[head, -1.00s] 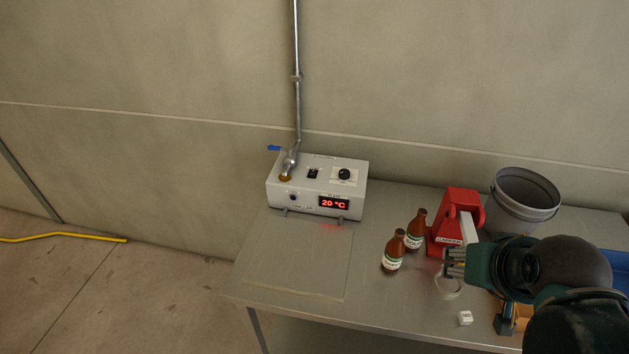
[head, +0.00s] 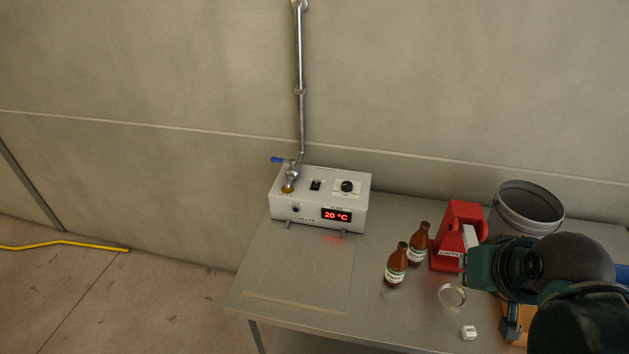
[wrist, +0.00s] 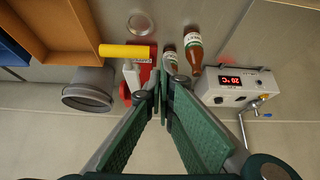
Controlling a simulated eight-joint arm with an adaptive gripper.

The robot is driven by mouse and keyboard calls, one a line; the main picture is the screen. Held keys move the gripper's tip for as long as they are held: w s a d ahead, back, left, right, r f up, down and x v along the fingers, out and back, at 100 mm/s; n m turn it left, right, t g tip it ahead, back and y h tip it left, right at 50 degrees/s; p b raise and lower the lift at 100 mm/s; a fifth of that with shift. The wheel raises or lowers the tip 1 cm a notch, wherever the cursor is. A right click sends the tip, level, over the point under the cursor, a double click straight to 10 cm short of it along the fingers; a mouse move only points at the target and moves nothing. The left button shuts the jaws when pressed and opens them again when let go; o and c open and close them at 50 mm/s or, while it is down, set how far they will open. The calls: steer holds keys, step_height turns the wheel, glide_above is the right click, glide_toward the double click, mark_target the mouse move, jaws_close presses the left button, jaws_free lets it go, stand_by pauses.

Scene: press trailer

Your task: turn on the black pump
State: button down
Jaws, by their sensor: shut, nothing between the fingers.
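A white chiller box (head: 318,210) stands at the back left of the table, with a red display reading 20 °C. On its top are a black rocker switch (head: 315,185) and a black round knob (head: 347,186). No separate black pump is seen, and I cannot read the small labels. The box also shows at the right of the wrist view (wrist: 236,88), upside down. My gripper (wrist: 163,77) is shut and empty, with its tips in front of the red device. In the head view its fingers are mostly hidden, and it is well right of the box.
Two brown bottles (head: 397,264) (head: 418,244) stand between the box and my gripper. A red device (head: 458,235), a grey bucket (head: 527,209), a clear ring (head: 452,296) and a small white block (head: 468,332) are nearby. A pipe with a blue-handled valve (head: 278,159) rises behind the box.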

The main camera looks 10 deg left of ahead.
steer(key=w+a+r+n+g+p, duration=0.25)
steer(key=w+a+r+n, duration=0.4)
steer(key=w, duration=0.55)
steer(key=n+g+p, duration=0.6)
steer(key=n+p, duration=0.1)
steer(key=n, duration=0.4)
glide_above(315, 185)
steer(key=shift+w+f, duration=0.15)
steer(key=shift+f, duration=1.25)
steer(key=shift+w+f, duration=0.15)
steer(key=shift+f, duration=1.2)
steer(key=shift+f, duration=0.15)
steer(key=f, duration=0.4)
steer(key=s+f, duration=0.1)
steer(key=f, duration=0.8)
steer(key=shift+s+f+p, duration=0.3)
steer(key=shift+s, duration=0.05)
steer(key=shift+f, duration=0.1)
